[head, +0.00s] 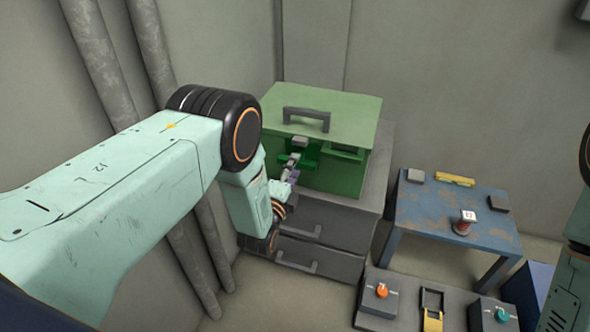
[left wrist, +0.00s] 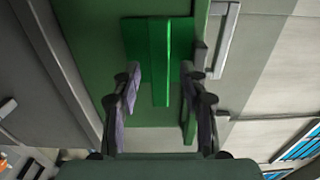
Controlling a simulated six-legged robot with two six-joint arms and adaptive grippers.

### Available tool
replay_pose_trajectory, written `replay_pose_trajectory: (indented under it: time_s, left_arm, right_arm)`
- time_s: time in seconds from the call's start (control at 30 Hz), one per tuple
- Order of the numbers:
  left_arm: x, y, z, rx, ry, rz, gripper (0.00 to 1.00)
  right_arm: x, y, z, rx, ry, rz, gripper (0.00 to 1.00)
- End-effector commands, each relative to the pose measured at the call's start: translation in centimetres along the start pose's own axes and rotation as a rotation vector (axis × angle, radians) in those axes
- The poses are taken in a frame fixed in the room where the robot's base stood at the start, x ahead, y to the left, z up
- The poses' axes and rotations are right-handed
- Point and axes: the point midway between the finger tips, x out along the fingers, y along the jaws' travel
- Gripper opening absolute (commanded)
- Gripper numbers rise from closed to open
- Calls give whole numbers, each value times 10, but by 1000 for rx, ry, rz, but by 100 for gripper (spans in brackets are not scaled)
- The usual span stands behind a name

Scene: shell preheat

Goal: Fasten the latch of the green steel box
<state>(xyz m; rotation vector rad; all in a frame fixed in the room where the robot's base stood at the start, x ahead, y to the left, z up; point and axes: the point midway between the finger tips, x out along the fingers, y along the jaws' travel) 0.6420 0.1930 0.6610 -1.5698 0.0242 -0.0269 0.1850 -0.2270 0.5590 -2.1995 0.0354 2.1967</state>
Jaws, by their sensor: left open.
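The green steel box (head: 345,110) stands with its lid down and a dark grey handle (head: 307,116) on top. On its front is a bright green latch plate (head: 309,158), partly hidden by my left gripper (head: 293,168). A small grey catch (head: 300,141) sits above it, near the lid edge. In the left wrist view, the latch (left wrist: 160,62) shows as a plate with a raised ridge. My left gripper (left wrist: 161,84) is open, with one finger to each side of the ridge; I cannot tell whether they touch it. My right gripper is out of view.
The box stands on a grey drawer cabinet (head: 325,255) by the wall. In front are low grey units with an orange knob (head: 381,291) and a teal knob (head: 502,314).

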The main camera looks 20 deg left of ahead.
Motion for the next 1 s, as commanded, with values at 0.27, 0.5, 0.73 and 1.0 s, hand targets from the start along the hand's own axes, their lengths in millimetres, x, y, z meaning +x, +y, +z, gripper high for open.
replay_pose_trajectory:
  time_s: [0.27, 0.5, 0.73, 1.0]
  left_arm:
    - [15, 0, -1, 0, 2, 1, 43]
    - [15, 0, -1, -1, 2, 1, 38]
    - [15, 0, -1, -1, 2, 1, 19]
    - [15, 0, -1, -1, 2, 1, 0]
  right_arm:
    - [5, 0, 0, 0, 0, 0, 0]
    - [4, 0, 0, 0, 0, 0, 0]
    - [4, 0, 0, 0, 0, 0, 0]
    - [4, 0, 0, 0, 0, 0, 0]
